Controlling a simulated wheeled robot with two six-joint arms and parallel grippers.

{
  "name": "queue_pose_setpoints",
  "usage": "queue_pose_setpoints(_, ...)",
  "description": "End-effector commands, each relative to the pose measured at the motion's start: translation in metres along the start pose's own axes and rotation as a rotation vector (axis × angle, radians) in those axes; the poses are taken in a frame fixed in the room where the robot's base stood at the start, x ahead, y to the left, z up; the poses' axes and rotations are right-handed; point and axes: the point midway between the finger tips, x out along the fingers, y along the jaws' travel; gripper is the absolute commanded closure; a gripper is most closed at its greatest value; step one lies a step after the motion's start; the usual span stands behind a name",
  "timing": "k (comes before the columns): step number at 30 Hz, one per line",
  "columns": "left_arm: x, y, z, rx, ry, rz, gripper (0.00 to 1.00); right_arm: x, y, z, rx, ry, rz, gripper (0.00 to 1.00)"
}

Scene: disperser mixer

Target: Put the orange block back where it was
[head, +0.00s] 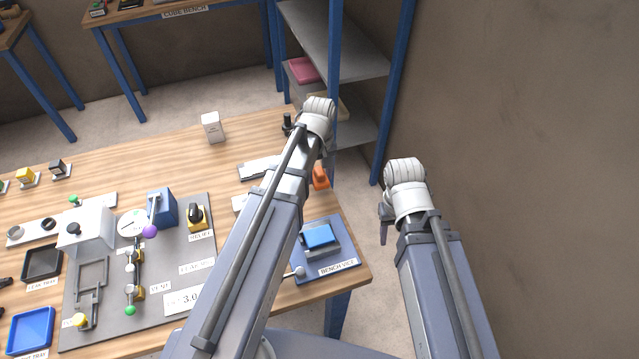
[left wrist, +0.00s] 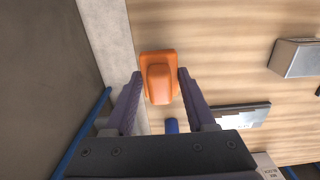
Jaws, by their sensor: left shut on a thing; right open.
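The orange block (head: 320,177) shows in the head view at the table's right edge, beside my left wrist and partly hidden by it. In the left wrist view the orange block (left wrist: 159,82) sits between the two fingers of my left gripper (left wrist: 158,78), which is shut on it. I cannot tell whether the block rests on the table or is just above it. In the head view my left arm hides most of that gripper. My right gripper (head: 385,222) is open, partly hidden behind its wrist, off the table's right side.
The bench vice (head: 320,238) with a blue top stands at the table's front right corner. A white box (head: 212,127) stands at the back. The grey panel (head: 190,268) with valves and a gauge lies to the left. A shelf rack (head: 333,60) with blue posts stands behind the table's right end.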

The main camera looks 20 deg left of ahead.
Motion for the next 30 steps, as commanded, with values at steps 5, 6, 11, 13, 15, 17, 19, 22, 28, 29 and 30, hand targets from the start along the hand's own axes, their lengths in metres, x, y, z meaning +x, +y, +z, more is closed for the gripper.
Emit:
queue_pose_setpoints(5,0.028,0.000,0.000,0.000,0.000,0.000,0.89,0.027,-0.003,-0.002,0.000,0.000,0.000,0.50)
queue_pose_setpoints(6,0.032,0.000,0.000,0.000,0.000,0.000,0.89,0.031,-0.003,-0.002,0.000,0.000,0.000,0.50)
queue_pose_setpoints(11,0.033,0.000,0.000,0.000,0.000,0.000,0.89,0.033,-0.003,-0.002,0.000,0.000,0.000,0.50)
queue_pose_setpoints(13,0.032,0.000,0.000,0.000,0.000,0.000,0.89,0.032,-0.003,-0.002,0.000,0.000,0.000,0.50)
queue_pose_setpoints(15,0.032,0.000,0.000,0.000,0.000,0.000,0.89,0.032,-0.003,-0.002,0.000,0.000,0.000,0.50)
queue_pose_setpoints(17,0.033,0.000,0.000,0.000,0.000,0.000,0.89,0.032,-0.003,-0.002,0.000,0.000,0.000,0.50)
queue_pose_setpoints(19,0.035,0.000,0.000,0.000,0.000,0.000,0.89,0.035,-0.003,-0.002,0.000,0.000,0.000,0.50)
queue_pose_setpoints(22,0.035,0.000,0.000,0.000,0.000,0.000,0.39,0.035,-0.003,-0.002,0.000,0.000,0.000,0.50)
queue_pose_setpoints(28,0.035,0.000,0.000,0.000,0.000,0.000,0.16,0.035,-0.003,-0.002,0.000,0.000,0.000,0.50)
queue_pose_setpoints(29,0.035,0.000,0.000,0.000,0.000,0.000,0.15,0.035,-0.003,-0.002,0.000,0.000,0.000,0.50)
queue_pose_setpoints(30,0.035,0.000,0.000,0.000,0.000,0.000,0.15,0.035,-0.003,-0.002,0.000,0.000,0.000,0.50)
